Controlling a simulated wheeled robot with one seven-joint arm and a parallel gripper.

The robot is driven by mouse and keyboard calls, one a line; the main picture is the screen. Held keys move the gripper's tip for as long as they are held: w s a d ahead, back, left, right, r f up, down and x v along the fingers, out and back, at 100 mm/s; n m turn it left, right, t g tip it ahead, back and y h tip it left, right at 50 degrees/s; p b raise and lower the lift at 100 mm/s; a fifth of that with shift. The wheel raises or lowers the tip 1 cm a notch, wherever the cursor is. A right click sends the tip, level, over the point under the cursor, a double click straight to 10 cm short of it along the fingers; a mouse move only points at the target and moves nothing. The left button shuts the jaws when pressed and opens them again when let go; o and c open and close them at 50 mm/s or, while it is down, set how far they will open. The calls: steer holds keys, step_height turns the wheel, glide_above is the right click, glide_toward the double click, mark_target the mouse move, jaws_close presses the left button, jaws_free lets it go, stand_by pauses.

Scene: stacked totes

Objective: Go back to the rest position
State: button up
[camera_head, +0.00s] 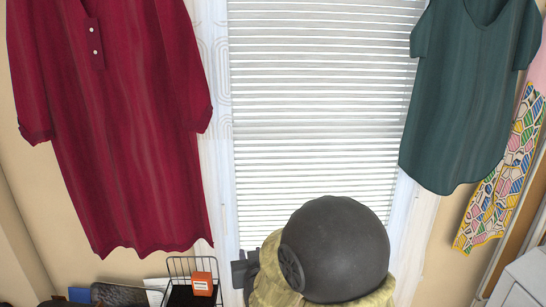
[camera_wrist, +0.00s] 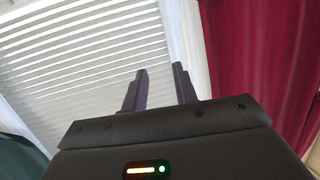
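My gripper (camera_wrist: 160,68) shows in the wrist view, with its two dark fingers apart and nothing between them. It is open and empty. The fingers point up toward white window blinds (camera_wrist: 75,60), with a dark red garment (camera_wrist: 262,55) to their right. I cannot make out the gripper fingers in the head view.
In the head view, a red dress (camera_head: 130,130) hangs left of the blinds (camera_head: 320,110). A green top (camera_head: 465,95) and patterned cloth (camera_head: 500,185) hang right. An orange box (camera_head: 202,284) sits by a black wire rack (camera_head: 178,268) at the lower left.

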steer(key=s+d+m+g+h+p, duration=0.2)
steer(key=s+d+g+p, duration=0.4)
steer(key=s+d+g, duration=0.6)
steer(key=s+d+h, duration=0.1)
steer(key=s+d, duration=0.8)
steer(key=d, duration=0.1)
steer(key=shift+s+r+m+h, duration=0.3)
steer(key=shift+s, duration=0.05)
